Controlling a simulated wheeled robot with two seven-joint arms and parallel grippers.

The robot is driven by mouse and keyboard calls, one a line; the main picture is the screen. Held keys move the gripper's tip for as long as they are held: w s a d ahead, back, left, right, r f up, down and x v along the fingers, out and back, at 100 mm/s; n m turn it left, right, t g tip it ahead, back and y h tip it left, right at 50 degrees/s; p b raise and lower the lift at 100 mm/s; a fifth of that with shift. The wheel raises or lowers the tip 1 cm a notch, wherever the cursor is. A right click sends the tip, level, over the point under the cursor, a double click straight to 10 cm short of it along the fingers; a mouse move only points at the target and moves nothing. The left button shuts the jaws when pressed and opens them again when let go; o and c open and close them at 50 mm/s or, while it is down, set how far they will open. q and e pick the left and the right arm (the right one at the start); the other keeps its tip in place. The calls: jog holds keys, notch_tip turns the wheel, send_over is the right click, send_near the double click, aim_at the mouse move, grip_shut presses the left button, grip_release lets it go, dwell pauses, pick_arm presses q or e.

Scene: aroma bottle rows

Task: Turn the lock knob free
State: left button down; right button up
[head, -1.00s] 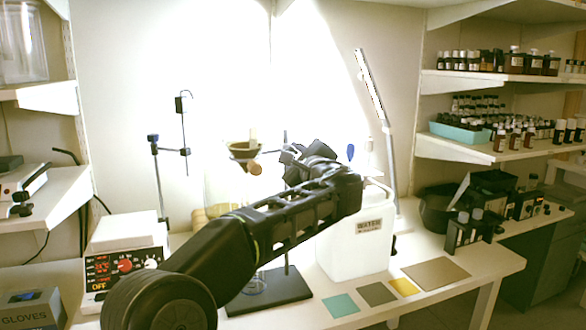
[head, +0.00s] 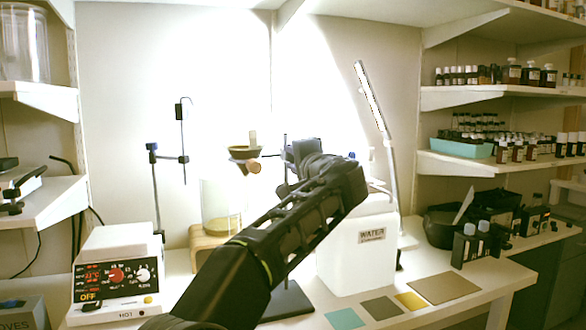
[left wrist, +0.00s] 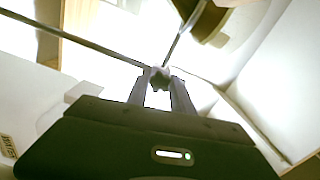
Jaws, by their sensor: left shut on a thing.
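My left gripper (left wrist: 160,92) is shut on a small grey lock knob (left wrist: 159,77), which sits between its fingertips where thin metal rods meet. My wrist and forearm hide the knob and most of the stand there. The stand's dark base (head: 290,302) shows below my arm. My right gripper is not in view.
A white water container (head: 350,262) stands just right of my forearm, with a slanted lamp (head: 372,97) behind it. A glass vessel (head: 220,203) stands on a wooden support left of my arm. A hotplate (head: 117,270) is at the left. Coloured squares (head: 380,308) lie in front.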

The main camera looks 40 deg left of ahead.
pick_arm(q)
jog(key=n+b, duration=0.2)
jog(key=n, duration=0.1)
jog(key=shift+f+n, duration=0.1)
jog(key=shift+n, duration=0.3)
jog(key=n+b, duration=0.2)
jog(key=n, duration=0.1)
jog(key=shift+n, duration=0.3)
jog(key=n+b, duration=0.1)
jog(key=n, duration=0.4)
jog(key=shift+b, duration=0.3)
jog(key=c, duration=1.1)
grip_release()
